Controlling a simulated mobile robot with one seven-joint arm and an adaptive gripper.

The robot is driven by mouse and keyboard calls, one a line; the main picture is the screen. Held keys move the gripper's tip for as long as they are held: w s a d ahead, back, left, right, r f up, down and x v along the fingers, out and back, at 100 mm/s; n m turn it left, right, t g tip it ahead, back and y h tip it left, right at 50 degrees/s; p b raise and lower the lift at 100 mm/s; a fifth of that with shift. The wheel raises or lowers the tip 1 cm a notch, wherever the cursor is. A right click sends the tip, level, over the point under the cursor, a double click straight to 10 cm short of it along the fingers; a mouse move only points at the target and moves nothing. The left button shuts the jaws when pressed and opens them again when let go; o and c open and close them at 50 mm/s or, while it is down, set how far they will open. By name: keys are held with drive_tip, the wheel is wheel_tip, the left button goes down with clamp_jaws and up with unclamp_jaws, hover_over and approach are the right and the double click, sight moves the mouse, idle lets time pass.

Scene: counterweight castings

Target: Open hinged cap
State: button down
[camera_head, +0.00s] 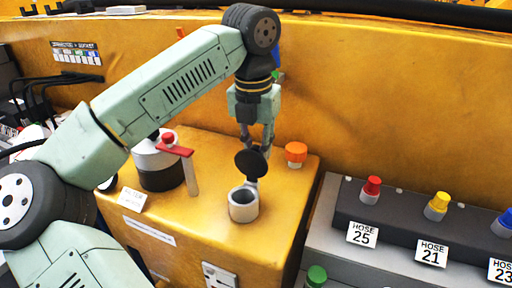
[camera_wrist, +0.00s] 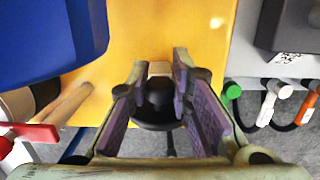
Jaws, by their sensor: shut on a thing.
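The hinged cap is a black disc (camera_head: 250,163) raised above a grey round filler neck (camera_head: 244,207) on the yellow block. It stands steeply tilted at the neck's back side, and the neck's mouth shows open. My gripper (camera_head: 262,146) is at the cap's upper edge, pointing down from behind. In the wrist view, the purple-padded fingers of my gripper (camera_wrist: 172,105) are closed in around the dark cap (camera_wrist: 157,98). The exact contact between pads and cap is partly hidden.
Left of the neck are a red-handled lever (camera_head: 176,149) and a white-and-black canister (camera_head: 158,168). An orange knob (camera_head: 296,153) is close behind to the right. A yellow wall (camera_head: 360,110) rises behind. A dark bank with coloured hose caps (camera_head: 437,205) is at the right.

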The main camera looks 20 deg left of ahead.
sight(255, 146)
drive_tip(key=c, duration=1.4)
unclamp_jaws()
drive_tip(key=r, duration=0.7)
drive_tip(key=shift+s+r, duration=0.2)
drive_tip(key=shift+s, duration=0.15)
